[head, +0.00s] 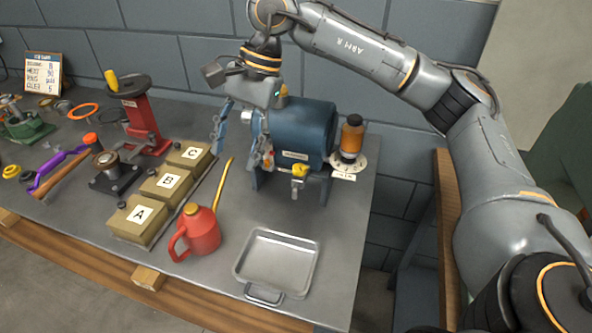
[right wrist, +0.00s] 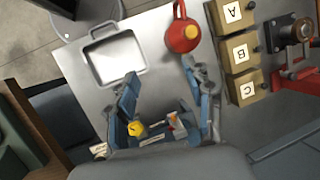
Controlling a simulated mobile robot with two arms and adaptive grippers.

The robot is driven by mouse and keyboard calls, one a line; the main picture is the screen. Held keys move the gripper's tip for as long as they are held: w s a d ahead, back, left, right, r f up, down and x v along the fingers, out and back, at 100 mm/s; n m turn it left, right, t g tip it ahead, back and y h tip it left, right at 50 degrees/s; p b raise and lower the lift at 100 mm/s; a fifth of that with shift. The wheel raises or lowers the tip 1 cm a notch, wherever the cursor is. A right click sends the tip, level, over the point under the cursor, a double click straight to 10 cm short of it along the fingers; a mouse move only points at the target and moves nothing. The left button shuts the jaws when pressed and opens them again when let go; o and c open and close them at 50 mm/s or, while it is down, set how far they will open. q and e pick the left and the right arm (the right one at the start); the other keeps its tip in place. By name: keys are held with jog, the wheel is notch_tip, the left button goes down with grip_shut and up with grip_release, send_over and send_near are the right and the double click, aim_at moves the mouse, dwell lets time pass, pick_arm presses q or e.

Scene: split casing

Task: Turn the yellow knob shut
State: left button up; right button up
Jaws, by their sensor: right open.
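The yellow knob (head: 299,170) sits on a small metal tap at the lower front of the blue drum-shaped casing (head: 303,130). In the right wrist view the knob (right wrist: 136,128) shows close beside one finger. My right gripper (head: 243,155) hangs fingers down in front of the left end of the casing, left of the knob and apart from it in the head view. Its two blue fingers are spread with nothing held; they also show in the right wrist view (right wrist: 159,72). My left gripper is not in view.
A metal tray (head: 243,268) lies at the bench front, below the tap. A red oil can (head: 201,232) with a long yellow spout stands left of it. Boxes A (head: 125,222), B and C stand further left. An orange-and-black bottle (head: 352,138) is right of the casing.

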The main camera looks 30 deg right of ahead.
aim_at(300, 167)
jog(key=d+r+h+b, duration=0.1)
jog(key=d+r+h, duration=0.1)
jog(key=d, duration=0.5)
jog(key=d+r+h+b, duration=0.1)
jog(key=d+r+h, duration=0.15)
jog(key=d, duration=0.35)
jog(key=f, duration=0.4)
jog(key=f+b, duration=0.1)
jog(key=f, duration=0.3)
jog(key=f+b, duration=0.1)
jog(key=f, duration=0.4)
jog(key=shift+w, duration=0.3)
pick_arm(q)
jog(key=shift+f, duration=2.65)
pick_arm(e)
jog(key=shift+f, duration=0.7)
grip_shut()
